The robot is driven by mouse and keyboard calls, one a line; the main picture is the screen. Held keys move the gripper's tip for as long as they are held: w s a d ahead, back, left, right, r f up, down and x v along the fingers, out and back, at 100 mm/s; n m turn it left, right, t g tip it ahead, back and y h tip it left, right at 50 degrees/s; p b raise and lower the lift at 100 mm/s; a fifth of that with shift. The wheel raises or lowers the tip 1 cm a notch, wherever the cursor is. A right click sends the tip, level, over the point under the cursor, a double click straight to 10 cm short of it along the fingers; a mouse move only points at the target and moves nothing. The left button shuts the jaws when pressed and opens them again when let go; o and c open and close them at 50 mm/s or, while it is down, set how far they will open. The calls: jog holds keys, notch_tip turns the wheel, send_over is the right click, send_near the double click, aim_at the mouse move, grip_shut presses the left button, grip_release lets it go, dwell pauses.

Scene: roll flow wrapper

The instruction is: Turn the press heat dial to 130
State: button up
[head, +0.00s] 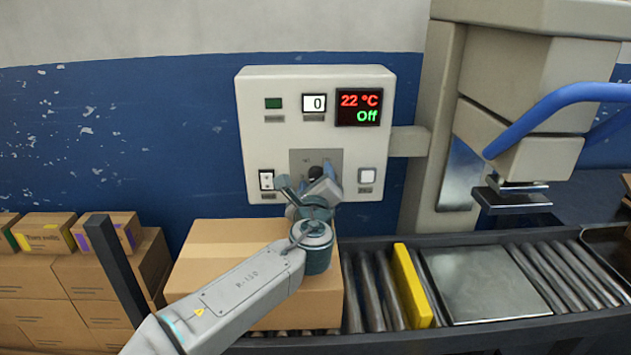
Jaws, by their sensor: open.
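The heat dial (316,172) is a dark knob on a grey plate at the lower middle of the white control panel (256,110). My gripper (312,184) is open in front of the dial and covers much of it. I cannot tell whether the fingers touch it. The dial's pointer and scale marks are too small and hidden to read. The display (359,109) at the panel's upper right reads 22 °C in red and Off in green. A small counter (314,103) beside it reads 0.
A rocker switch (266,180) and a white push button (367,175) flank the dial. A large carton (225,255) sits on the roller conveyor (380,290) below my wrist. The press (520,110) with its blue handle stands right. Small boxes (45,232) are stacked left.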

jog(key=c, duration=1)
jog(key=shift+o, duration=0.2)
